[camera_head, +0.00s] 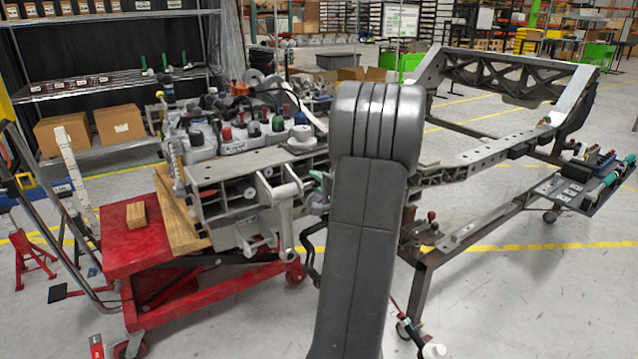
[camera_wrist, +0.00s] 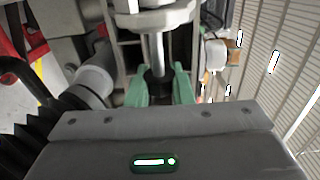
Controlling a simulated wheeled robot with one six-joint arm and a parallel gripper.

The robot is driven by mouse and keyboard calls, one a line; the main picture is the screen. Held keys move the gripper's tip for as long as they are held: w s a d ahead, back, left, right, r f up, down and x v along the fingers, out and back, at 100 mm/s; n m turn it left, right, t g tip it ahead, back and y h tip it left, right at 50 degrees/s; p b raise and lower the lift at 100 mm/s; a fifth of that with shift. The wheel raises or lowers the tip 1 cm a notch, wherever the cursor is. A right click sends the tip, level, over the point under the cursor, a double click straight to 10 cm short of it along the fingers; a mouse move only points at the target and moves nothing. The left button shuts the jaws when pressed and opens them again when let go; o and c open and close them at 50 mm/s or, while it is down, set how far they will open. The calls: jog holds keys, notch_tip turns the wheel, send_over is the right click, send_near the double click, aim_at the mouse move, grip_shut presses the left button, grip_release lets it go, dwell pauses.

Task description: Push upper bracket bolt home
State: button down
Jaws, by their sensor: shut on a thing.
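In the wrist view, my gripper (camera_wrist: 160,84) has its green fingers closed around the dark end of the bolt (camera_wrist: 158,52). The bolt's bright metal shank runs up the picture, away from the gripper. Its far end meets a pale grey bracket part (camera_wrist: 155,18), and how deep it sits there is hidden. In the head view, my grey arm stands in front of the chassis (camera_head: 250,165) and hides most of the work spot. A small green patch (camera_head: 322,190) shows just left of my arm; I cannot tell whether it is a finger.
A red cart (camera_head: 135,235) with wooden blocks supports the chassis on the left. A long metal frame on a wheeled stand (camera_head: 425,262) extends to the right. In the wrist view, a grey cylinder (camera_wrist: 92,85) lies close left of the fingers.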

jog(key=c, duration=1.5)
grip_release()
jog(key=shift+c, duration=0.2)
jog(key=v, duration=1.4)
